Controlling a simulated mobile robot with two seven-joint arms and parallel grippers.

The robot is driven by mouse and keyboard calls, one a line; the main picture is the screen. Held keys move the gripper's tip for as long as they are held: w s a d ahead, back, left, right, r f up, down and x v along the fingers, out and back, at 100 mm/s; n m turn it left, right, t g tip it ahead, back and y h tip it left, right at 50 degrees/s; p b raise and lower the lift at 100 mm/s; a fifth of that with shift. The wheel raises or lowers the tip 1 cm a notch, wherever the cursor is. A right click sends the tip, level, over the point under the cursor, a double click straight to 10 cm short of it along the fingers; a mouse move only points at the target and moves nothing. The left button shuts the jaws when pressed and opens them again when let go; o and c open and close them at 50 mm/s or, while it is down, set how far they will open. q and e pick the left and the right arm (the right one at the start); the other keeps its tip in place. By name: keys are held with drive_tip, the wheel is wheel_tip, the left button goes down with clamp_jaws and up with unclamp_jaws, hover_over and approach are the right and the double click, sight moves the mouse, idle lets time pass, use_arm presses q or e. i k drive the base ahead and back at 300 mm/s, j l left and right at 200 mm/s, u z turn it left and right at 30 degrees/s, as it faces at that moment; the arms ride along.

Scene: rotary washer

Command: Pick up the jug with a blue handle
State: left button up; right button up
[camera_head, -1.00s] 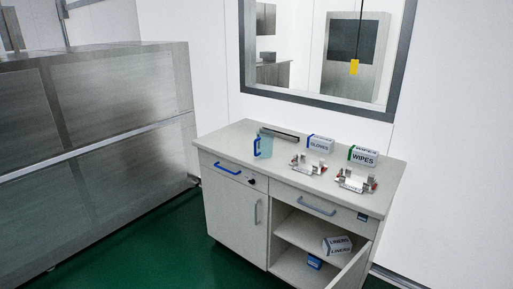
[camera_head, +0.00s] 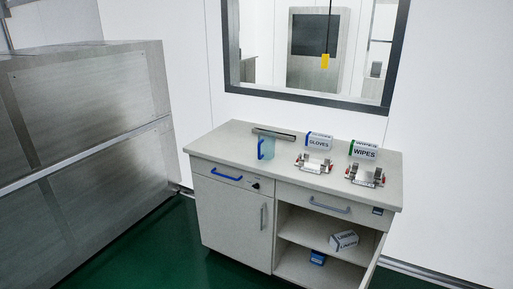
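The jug (camera_head: 268,147) is translucent pale blue-green and stands upright on the cabinet's countertop (camera_head: 225,146), left of the middle. Its blue handle (camera_head: 260,148) faces left and a little toward me. Neither of my grippers is in view. Nothing is touching the jug.
A dark metal bar (camera_head: 275,134) lies behind the jug. To the right are a gloves box (camera_head: 319,142), a wipes box (camera_head: 365,152) and two metal-and-white devices (camera_head: 314,163). The lower right cabinet door (camera_head: 371,268) is open. A steel unit (camera_head: 90,140) stands left; green floor (camera_head: 175,255) lies between.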

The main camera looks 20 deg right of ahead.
sight(267, 139)
drive_tip(key=i+j+z, duration=0.15)
drive_tip(key=i+j, duration=0.7)
drive_tip(key=j, duration=0.15)
drive_tip(key=i+l+z, duration=0.15)
drive_tip(key=i+z, duration=0.15)
drive_tip(key=i, duration=1)
